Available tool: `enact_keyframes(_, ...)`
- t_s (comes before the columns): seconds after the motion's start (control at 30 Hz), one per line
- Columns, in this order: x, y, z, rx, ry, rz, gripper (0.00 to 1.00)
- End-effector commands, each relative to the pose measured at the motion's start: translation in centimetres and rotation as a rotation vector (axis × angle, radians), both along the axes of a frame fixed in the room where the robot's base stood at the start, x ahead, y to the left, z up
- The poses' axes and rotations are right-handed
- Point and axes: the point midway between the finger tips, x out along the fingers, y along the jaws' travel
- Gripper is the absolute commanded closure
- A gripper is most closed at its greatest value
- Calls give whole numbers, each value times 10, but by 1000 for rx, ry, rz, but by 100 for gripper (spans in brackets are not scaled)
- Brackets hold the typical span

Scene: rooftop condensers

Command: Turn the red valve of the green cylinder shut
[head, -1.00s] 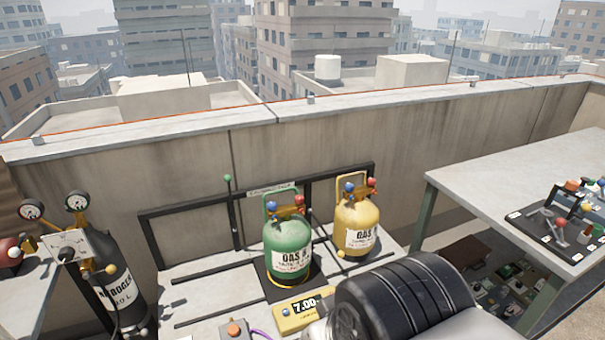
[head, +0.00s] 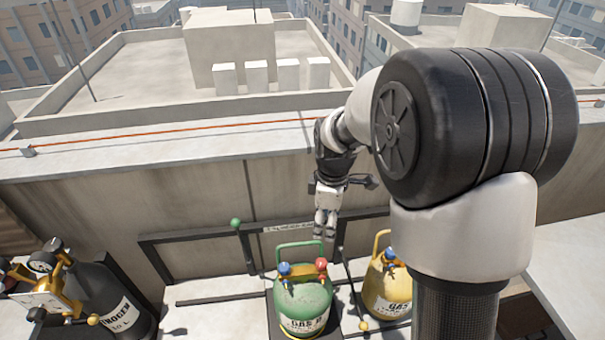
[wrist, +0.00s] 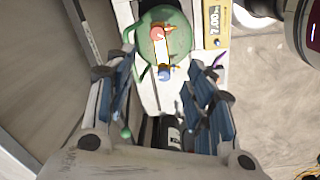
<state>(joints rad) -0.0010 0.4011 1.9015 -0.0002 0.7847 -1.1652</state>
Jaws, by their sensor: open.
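The green cylinder (head: 303,306) stands upright with a green handle loop, a red valve (head: 321,265) on the right of its top and a blue valve (head: 284,269) on the left. My gripper (head: 325,232) points down above the cylinder's top, apart from it, open and empty. In the wrist view the green cylinder (wrist: 178,42) shows from above, at the far end of the space between the spread fingers (wrist: 160,72). There the red valve (wrist: 158,32) lies farther up the picture and the blue valve (wrist: 164,74) nearer the palm.
A yellow cylinder (head: 387,296) with its own blue valve stands close on the right, partly behind my arm. A black nitrogen cylinder (head: 108,300) with gauges stands at left. A dark rack rail (head: 200,235) and the parapet wall (head: 90,210) run behind. A yellow scale display (wrist: 214,22) lies beside the green cylinder.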

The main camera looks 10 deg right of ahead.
Motion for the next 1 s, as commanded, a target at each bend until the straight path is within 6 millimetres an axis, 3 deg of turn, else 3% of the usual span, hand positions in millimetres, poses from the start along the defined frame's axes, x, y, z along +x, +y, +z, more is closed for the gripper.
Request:
enact_keyframes(0.2,20,0,-30,-4,49,154,51)
enact_keyframes(0.47,21,0,-63,-4,59,178,51)
enact_keyframes(1.0,20,0,-177,-4,57,176,51)
